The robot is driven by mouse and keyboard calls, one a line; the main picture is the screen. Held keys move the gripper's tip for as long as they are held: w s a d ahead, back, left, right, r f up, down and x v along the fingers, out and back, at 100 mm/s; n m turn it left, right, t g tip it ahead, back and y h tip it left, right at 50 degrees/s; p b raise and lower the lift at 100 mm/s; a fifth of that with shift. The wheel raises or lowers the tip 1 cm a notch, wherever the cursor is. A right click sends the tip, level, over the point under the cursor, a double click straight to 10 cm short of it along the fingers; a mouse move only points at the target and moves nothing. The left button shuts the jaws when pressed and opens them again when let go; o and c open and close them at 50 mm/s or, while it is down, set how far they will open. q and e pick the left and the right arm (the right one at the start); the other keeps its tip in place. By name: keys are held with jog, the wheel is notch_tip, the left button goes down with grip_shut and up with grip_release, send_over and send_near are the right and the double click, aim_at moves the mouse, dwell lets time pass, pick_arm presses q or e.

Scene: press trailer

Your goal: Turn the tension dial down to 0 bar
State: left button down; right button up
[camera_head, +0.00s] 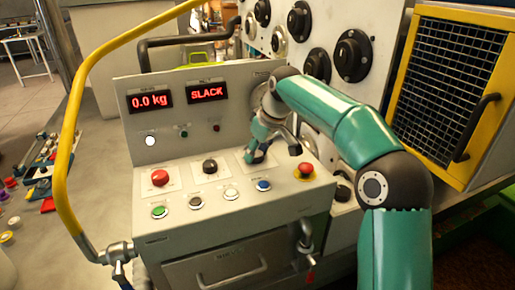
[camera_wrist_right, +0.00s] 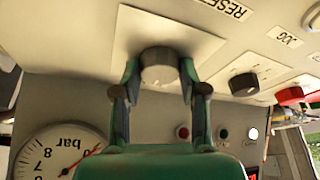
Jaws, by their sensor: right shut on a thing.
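The tension dial (camera_head: 256,157) is a dark round knob on a pale plate on the sloped panel of the console, partly hidden by my right gripper (camera_head: 262,143). In the right wrist view the dial (camera_wrist_right: 158,72) is a grey round knob between the two green fingers of my right gripper (camera_wrist_right: 160,88), which are shut on it from both sides. A white pressure gauge (camera_wrist_right: 56,152) marked bar shows upside down at the lower left, with a red needle; it is cut off, so its reading is unclear. My left gripper is not in view.
Red displays read 0.0 kg (camera_head: 151,101) and SLACK (camera_head: 208,92). A yellow rail (camera_head: 67,140) curves along the left; a mesh-fronted cabinet (camera_head: 450,85) stands right.

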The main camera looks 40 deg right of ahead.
jog(key=o, duration=1.1)
jog(key=shift+r, duration=0.15)
jog(key=v, duration=1.1)
jog(key=shift+s+r, duration=0.25)
jog(key=shift+r, duration=0.05)
